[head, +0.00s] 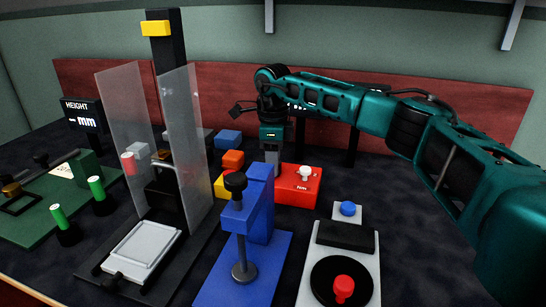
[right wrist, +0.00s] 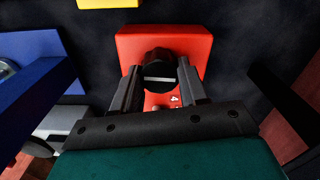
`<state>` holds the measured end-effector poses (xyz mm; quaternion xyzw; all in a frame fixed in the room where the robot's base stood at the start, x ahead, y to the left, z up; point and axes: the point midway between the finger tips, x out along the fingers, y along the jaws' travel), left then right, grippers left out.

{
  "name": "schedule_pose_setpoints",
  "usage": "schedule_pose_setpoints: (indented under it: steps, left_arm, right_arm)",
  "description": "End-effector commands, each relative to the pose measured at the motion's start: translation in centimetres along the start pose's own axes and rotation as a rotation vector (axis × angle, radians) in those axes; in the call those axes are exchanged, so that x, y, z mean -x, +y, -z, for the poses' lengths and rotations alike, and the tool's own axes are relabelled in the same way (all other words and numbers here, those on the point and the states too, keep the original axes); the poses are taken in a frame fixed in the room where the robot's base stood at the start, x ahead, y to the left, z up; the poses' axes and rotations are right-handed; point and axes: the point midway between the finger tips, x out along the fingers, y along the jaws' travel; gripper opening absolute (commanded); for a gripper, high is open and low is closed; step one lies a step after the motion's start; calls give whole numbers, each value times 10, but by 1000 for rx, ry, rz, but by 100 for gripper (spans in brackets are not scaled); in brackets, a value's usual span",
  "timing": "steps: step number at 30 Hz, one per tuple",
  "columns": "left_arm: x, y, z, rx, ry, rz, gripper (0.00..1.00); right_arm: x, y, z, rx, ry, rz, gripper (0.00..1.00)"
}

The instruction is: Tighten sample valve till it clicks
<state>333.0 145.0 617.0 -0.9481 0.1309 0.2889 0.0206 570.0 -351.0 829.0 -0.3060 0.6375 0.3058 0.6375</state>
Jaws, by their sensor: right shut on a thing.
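A red box (head: 299,195) with "Nm" on its front stands on the dark table behind the blue stand; a white knob (head: 305,173) is on its top right. In the right wrist view the red box (right wrist: 192,45) carries a round black knob (right wrist: 158,58) with a white line across it; I take this for the sample valve. My right gripper (head: 272,162) reaches down at the box's left side. In the wrist view its fingers (right wrist: 159,80) are shut on the black knob, one on each side. In the head view the knob is hidden. My left gripper is not in view.
A blue clamp stand (head: 258,215) with a black screw is in front of the box. A grey panel (head: 372,240) with a blue button and red knob is at front right. A clear-walled height gauge (head: 178,90) stands left. Blue, orange and yellow blocks are close by.

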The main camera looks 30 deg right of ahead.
Motion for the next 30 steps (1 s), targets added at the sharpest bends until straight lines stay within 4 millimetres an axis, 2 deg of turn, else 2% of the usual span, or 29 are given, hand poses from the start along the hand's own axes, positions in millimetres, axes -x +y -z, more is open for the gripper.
schedule_pose_setpoints:
  steps: [7,22,26,30]
  left_arm:
    - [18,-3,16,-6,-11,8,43]
    - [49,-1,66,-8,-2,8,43]
    - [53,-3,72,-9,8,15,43]
    - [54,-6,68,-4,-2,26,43]
  right_arm:
    - [6,1,0,-179,1,-3,13]
    - [5,1,-1,-644,1,-2,13]
    - [4,1,-1,-745,1,-2,13]
    - [3,1,-1,-837,0,-2,13]
